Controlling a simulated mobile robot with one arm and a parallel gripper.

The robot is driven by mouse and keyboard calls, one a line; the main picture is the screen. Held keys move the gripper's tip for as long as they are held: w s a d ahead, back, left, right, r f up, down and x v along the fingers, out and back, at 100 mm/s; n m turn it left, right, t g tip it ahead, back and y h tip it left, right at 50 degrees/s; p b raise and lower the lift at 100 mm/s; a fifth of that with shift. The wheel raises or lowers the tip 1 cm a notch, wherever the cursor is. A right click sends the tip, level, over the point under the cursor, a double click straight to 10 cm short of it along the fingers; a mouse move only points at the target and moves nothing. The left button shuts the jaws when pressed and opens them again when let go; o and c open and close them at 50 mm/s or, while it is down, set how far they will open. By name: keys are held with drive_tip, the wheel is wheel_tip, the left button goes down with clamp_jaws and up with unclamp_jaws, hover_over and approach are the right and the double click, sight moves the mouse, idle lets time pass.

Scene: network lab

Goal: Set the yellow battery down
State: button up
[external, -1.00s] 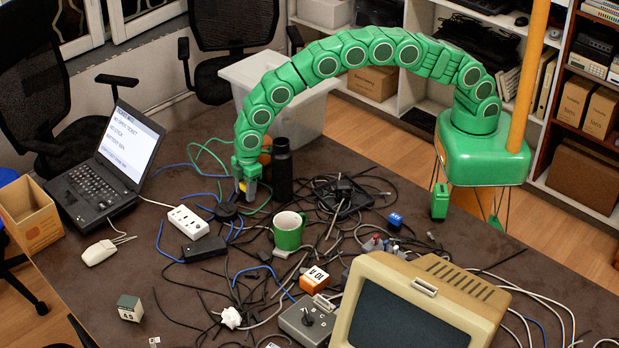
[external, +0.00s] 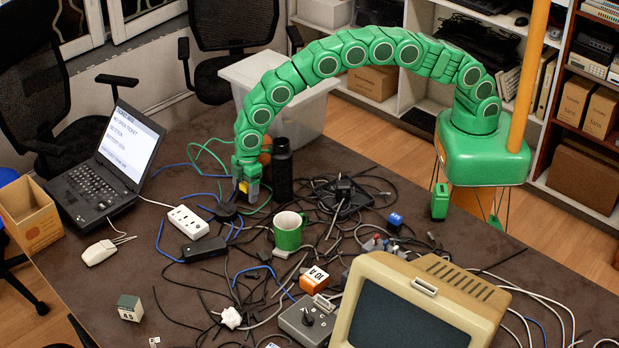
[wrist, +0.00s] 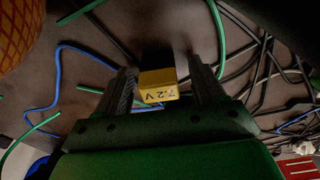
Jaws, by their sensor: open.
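The yellow battery (wrist: 158,85), marked 7.2 V, sits between the fingers of my gripper in the wrist view. A gap shows between it and the right finger, while its left side is close to or touching the left finger. My gripper (external: 246,190) is open and points down at the far side of the table, left of the black bottle. The battery shows there as a small yellow patch (external: 243,186) beside the fingers. Its underside and its contact with the table are hidden. My gripper's fingers (wrist: 165,92) frame the battery in the wrist view.
A black bottle (external: 282,170) stands close to the right of my gripper. A black round object (external: 227,213) and cables lie just in front. A green mug (external: 289,232) stands nearer the camera. The grey bin (external: 312,110) is behind the table.

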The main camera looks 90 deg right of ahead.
drive_tip(key=r, duration=0.7)
drive_tip(key=s+r, duration=0.1)
drive_tip(key=r, duration=0.2)
drive_tip(key=shift+d+r, duration=0.35)
drive_tip(key=shift+r, duration=0.05)
drive_tip(key=shift+s+r, duration=0.1)
drive_tip(key=shift+r, duration=0.4)
drive_tip(key=s+d+r+m+t+y, duration=0.1)
drive_tip(key=s+d+r, duration=0.15)
drive_tip(key=r, duration=0.25)
drive_tip(key=s+d+r+m, duration=0.1)
drive_tip(key=s+d+r, duration=0.15)
drive_tip(key=r, duration=0.35)
drive_tip(key=s+d+r+m+g, duration=0.1)
drive_tip(key=s+d+r, duration=0.2)
drive_tip(key=s, duration=0.4)
drive_tip(key=s+d+r+m, duration=0.1)
drive_tip(key=s+d+r, duration=0.3)
drive_tip(key=s, duration=0.4)
drive_tip(key=s+d+m+g, duration=0.1)
drive_tip(key=s+d, duration=0.2)
drive_tip(key=s, duration=0.9)
drive_tip(key=s+d+m+g+h, duration=0.1)
drive_tip(key=s+d, duration=0.3)
drive_tip(key=s, duration=0.9)
drive_tip(key=s+d+r+m+g, duration=0.1)
drive_tip(key=s+d+m, duration=0.1)
drive_tip(key=s, duration=1)
drive_tip(key=shift+s+d+h, duration=0.4)
drive_tip(key=shift+d, duration=0.4)
